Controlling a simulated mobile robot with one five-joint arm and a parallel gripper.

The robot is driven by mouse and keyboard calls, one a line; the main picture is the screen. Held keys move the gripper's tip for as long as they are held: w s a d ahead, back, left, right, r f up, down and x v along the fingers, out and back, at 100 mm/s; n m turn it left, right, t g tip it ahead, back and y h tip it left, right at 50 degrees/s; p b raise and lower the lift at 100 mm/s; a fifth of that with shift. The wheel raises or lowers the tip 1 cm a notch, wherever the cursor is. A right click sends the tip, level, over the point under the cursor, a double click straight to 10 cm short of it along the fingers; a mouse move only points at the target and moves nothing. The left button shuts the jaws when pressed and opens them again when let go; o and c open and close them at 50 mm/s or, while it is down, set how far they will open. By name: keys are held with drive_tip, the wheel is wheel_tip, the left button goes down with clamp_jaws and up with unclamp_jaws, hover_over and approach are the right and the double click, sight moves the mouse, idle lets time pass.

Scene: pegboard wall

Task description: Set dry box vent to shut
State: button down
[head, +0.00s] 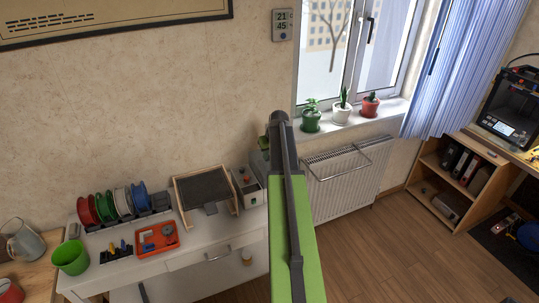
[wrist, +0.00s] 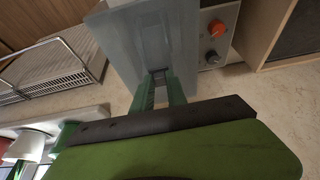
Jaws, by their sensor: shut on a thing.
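The dry box is a grey box (wrist: 125,45) in the upper middle of the wrist view. In the head view its grey side (head: 258,166) shows only partly, behind my arm. My gripper (wrist: 159,78) has its two green fingers against the face of the box, shut on a small dark part that I take for the vent tab (wrist: 158,73). The fingers hide most of that part, and I cannot tell the vent's setting. In the head view my arm hides the vent.
A pale control box with a red knob (wrist: 216,28) and a grey knob stands beside the dry box. A wooden-framed tray (head: 205,190), filament spools (head: 122,203) and an orange tray (head: 156,238) share the white cabinet. A radiator (head: 345,185) and potted plants are right.

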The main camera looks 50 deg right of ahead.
idle(0.3)
drive_tip(key=shift+w+d, duration=0.35)
drive_tip(key=shift+w, duration=0.3)
drive_tip(key=shift+w+d, duration=0.3)
drive_tip(key=shift+w, duration=0.3)
drive_tip(key=c, duration=1.3)
unclamp_jaws()
drive_tip(key=shift+a, duration=0.1)
drive_tip(key=p+v, duration=1.6)
drive_tip(key=v, duration=0.1)
drive_tip(key=shift+s+r, duration=0.1)
drive_tip(key=shift+r, duration=0.15)
